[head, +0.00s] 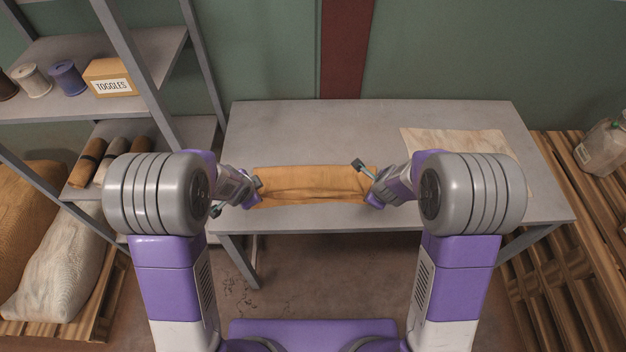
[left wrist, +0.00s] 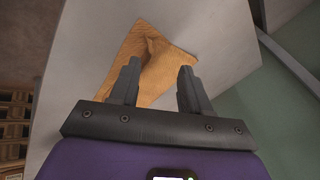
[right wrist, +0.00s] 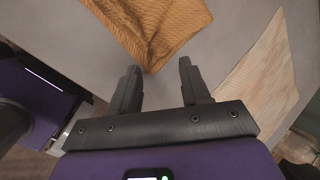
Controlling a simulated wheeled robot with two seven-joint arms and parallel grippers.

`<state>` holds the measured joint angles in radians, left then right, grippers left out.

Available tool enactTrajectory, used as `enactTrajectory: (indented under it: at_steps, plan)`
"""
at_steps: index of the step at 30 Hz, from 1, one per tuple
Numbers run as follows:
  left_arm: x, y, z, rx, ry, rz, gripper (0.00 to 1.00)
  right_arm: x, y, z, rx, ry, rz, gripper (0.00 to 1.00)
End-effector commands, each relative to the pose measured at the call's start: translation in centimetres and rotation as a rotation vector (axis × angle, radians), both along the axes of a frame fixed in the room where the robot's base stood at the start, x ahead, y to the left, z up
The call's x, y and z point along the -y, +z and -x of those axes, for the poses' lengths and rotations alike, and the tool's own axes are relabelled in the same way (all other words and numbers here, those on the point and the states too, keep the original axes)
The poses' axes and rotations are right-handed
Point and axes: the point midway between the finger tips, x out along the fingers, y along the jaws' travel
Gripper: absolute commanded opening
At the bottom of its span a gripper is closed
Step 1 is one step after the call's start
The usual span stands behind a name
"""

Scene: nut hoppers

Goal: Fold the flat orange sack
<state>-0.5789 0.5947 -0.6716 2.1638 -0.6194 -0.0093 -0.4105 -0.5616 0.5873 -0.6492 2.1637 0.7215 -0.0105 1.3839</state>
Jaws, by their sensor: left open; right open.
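The orange sack (head: 310,184) lies on the grey table in front of me as a wide, short band with creases running along its length. My left gripper (head: 240,192) is open at the sack's left end. In the left wrist view the sack (left wrist: 150,62) shows beyond and between the open fingers (left wrist: 158,85). My right gripper (head: 366,180) is open at the sack's right end. In the right wrist view a corner of the sack (right wrist: 150,30) lies just beyond the open fingers (right wrist: 160,85). Both grippers look empty; I cannot tell whether they touch the cloth.
A pale flat sack (head: 458,146) lies at the table's right, near my right gripper. The table (head: 270,130) is clear behind the orange sack. Shelves (head: 150,60) with spools, a toggles box (head: 108,78) and rolled sacks stand at left. A pallet with a jug (head: 603,145) is at right.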

Motion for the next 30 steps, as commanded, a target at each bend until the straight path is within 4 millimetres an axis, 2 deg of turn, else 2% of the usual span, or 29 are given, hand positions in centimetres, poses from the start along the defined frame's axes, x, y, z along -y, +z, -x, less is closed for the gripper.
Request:
enactTrajectory:
  at_steps: [3, 10, 15, 22, 30]
  plan:
    - [0.1, 1.6, 1.1, 0.004, -0.001, 0.002, 0.47, -0.2, 1.6, 1.1, 0.004, 0.005, 0.000, 0.47]
    - [0.1, 3.9, 2.9, 0.005, -0.002, 0.002, 0.47, -0.2, 3.8, 2.9, 0.003, 0.004, 0.001, 0.47]
    - [0.0, 4.6, 3.6, 0.003, -0.001, 0.001, 0.47, 0.0, 4.6, 3.6, 0.003, -0.001, -0.001, 0.47]
    - [0.0, 4.6, 3.6, 0.002, 0.000, 0.002, 0.47, 0.0, 4.6, 3.6, 0.002, -0.001, -0.002, 0.47]
    - [1.0, 4.4, 3.6, 0.008, -0.042, 0.005, 0.05, -0.9, 4.4, 3.6, 0.009, 0.040, -0.006, 0.05]
